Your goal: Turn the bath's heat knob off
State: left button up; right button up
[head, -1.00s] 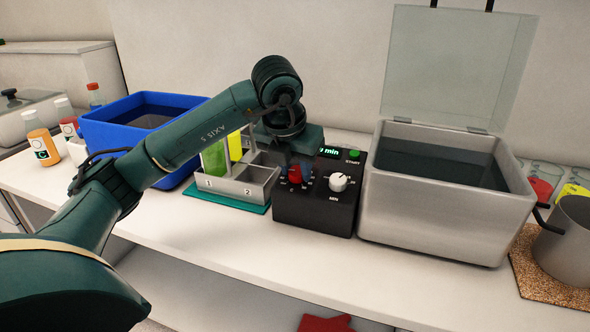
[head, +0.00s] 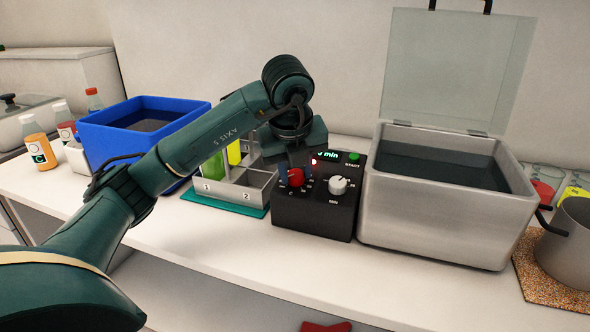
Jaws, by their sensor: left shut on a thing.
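The black control box (head: 313,217) stands on the bench to the left of the steel water bath (head: 435,217). Its red knob (head: 296,177) sits on the sloped top, left of a white knob (head: 339,185) marked MIN. A display lit in green and a green START button (head: 354,156) are behind the knobs. A small red light shows beside the display. My left gripper (head: 295,172) reaches down from above with its blue-tipped fingers on both sides of the red knob, shut on it. My right gripper is not in view.
A rack (head: 222,192) with green and yellow pouches stands left of the box, close to my left arm. A blue tub (head: 95,143) of dark liquid is farther left. The bath's clear lid (head: 455,70) stands open. A pot (head: 568,240) is at the right.

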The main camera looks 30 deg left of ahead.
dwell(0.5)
pick_arm(q)
jog(key=o, duration=1)
jog(key=shift+c, duration=0.2)
jog(key=shift+r, duration=0.15)
jog(key=p+v, duration=0.4)
jog(key=v, duration=0.9)
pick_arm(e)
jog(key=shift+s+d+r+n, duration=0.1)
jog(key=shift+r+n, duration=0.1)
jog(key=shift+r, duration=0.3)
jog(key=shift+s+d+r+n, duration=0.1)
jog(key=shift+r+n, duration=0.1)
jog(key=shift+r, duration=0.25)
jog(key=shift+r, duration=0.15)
